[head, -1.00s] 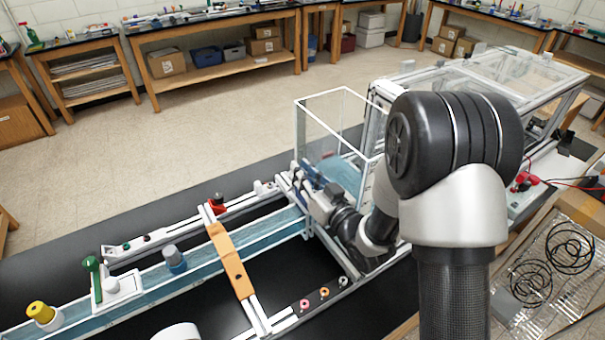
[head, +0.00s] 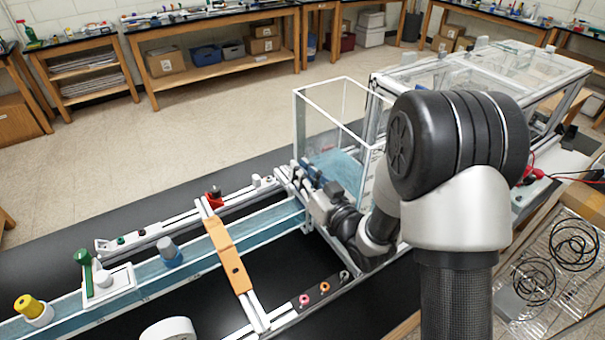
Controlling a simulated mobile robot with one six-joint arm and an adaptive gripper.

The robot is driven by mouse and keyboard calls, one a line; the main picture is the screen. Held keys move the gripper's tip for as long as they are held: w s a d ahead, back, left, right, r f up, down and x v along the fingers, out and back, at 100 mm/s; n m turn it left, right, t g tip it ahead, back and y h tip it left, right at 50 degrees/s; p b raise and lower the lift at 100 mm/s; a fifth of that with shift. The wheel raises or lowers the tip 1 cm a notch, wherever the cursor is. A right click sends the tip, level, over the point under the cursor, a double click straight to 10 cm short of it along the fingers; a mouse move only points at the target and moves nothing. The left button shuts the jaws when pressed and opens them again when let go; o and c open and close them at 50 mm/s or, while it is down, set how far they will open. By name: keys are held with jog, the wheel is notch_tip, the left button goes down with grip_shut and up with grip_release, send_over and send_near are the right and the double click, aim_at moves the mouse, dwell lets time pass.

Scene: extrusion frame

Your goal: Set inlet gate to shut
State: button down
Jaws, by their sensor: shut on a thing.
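My gripper (head: 309,174) is at the near left corner of the clear tank, where the long blue-walled channel (head: 195,253) meets it. Its dark blue-grey fingers are shut on a part there. That part, apparently the inlet gate, is mostly hidden behind the fingers and wrist, so its position cannot be read. The tank (head: 337,120) has a white-edged frame and blue at its bottom. My forearm and wrist cover the tank's near right side.
An orange bar (head: 229,258) crosses the channel. A green lever (head: 84,268), a blue-grey knob (head: 169,250) and a yellow knob (head: 29,306) stand along it. A small red fitting (head: 214,196) is on the far rail. A plate with coloured knobs (head: 324,288) lies on the near rail.

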notch_tip(320, 180, down, 3)
jog(key=shift+s+r+b, duration=0.1)
jog(key=shift+b, duration=1)
jog(key=c, duration=1.6)
grip_release()
jog(key=shift+a, duration=0.15)
